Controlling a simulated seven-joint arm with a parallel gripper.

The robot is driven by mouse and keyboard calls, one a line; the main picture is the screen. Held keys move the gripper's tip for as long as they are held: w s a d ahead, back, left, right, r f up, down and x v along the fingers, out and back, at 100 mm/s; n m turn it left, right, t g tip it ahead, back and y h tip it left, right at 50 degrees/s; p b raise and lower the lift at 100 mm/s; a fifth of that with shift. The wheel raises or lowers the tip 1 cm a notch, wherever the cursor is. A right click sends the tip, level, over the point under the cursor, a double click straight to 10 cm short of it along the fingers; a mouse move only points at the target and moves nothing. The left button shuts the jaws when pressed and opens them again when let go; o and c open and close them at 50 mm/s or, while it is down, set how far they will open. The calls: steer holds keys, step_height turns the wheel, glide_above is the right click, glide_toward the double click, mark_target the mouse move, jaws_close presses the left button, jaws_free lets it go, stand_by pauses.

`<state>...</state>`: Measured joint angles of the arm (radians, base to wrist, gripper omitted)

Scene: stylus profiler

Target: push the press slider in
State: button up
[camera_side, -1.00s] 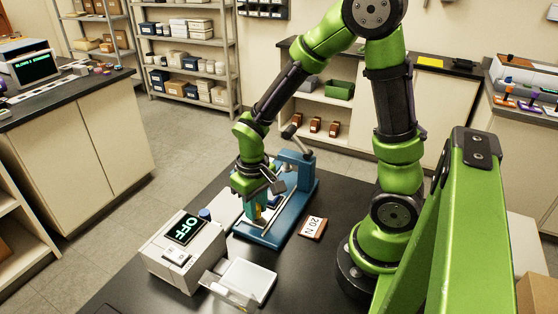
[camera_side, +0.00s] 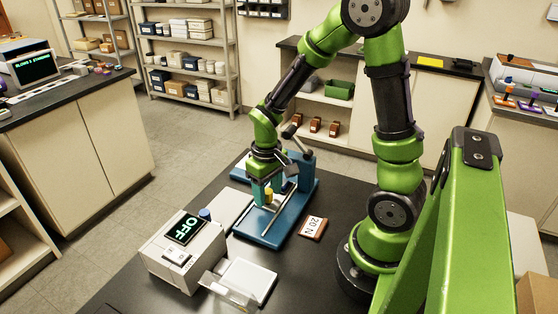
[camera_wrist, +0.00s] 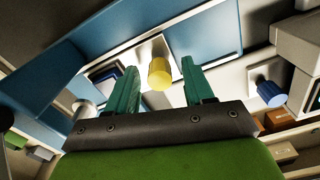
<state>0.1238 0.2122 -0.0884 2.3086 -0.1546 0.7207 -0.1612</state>
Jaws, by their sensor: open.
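The blue press (camera_side: 287,217) stands on the black bench, with rails along its base and an upright at its back. The slider's yellow knob (camera_side: 268,196) is low between the rails, close in front of the upright. In the wrist view the yellow knob (camera_wrist: 160,75) stands on a pale block, between my green fingers with a gap on each side. My gripper (camera_side: 264,194) is open around the knob; it also shows in the wrist view (camera_wrist: 158,67). The arm partly hides the slider and upright in the side view.
A pale tray (camera_side: 250,277) lies in front. A brown "20 N" block (camera_side: 313,228) lies to the right. The bench front right is clear.

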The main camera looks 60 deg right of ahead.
step_height(320, 180, up, 17)
stand_by(0.5)
step_height(320, 180, down, 16)
steer(key=n, duration=1.2)
jaws_close()
stand_by(0.5)
